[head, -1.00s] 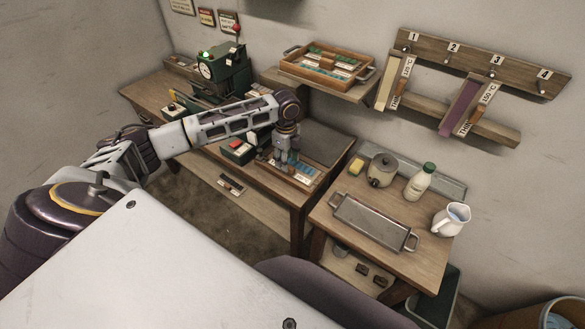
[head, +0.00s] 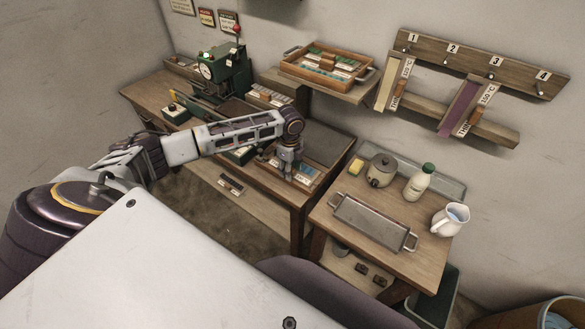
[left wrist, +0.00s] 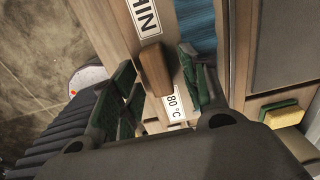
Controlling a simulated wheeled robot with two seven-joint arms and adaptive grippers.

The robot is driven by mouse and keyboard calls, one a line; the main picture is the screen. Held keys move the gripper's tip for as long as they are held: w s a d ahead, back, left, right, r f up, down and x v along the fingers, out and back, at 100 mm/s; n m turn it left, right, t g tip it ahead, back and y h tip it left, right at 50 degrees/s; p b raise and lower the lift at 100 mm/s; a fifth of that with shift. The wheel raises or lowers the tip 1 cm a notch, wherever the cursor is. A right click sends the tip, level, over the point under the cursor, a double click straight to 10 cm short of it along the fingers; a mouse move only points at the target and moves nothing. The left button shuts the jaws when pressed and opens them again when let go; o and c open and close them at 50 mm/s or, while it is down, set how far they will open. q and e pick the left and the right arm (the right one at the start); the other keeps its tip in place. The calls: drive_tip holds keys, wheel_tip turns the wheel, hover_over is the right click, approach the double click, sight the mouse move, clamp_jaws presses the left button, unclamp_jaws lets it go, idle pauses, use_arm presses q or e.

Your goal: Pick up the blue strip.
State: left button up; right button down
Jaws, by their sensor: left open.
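The blue strip (left wrist: 197,22) lies on a pale wooden board with THIN and 80 °C labels, and a brown wooden handle block (left wrist: 153,68) sits on the board. In the head view it lies on the workbench, largely hidden under my left gripper (head: 285,173). My left gripper is open and points down over it. In the left wrist view its green-padded fingers (left wrist: 158,90) are on either side of the handle block, with visible gaps. I cannot tell how far above the board the fingertips are. My right gripper is not in view.
A green press (head: 225,70) stands at the bench's back left. A wooden tray of strips (head: 325,66) sits on a shelf. The right table (head: 410,270) holds a metal tray (head: 370,222), pot, bottle and jug. Other strips hang on the numbered wall rack (head: 480,62).

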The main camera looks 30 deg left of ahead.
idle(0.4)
use_arm(q)
clamp_jaws()
idle(0.4)
drive_tip(key=shift+d+r, duration=0.6)
drive_tip(key=shift+d, duration=0.05)
drive_tip(key=s+d+r+b, duration=0.1)
drive_tip(key=d+r, duration=0.5)
drive_tip(key=d, duration=0.6)
drive_tip(key=shift+d+r, duration=0.35)
drive_tip(key=shift+r, duration=0.05)
drive_tip(key=shift+r, duration=0.1)
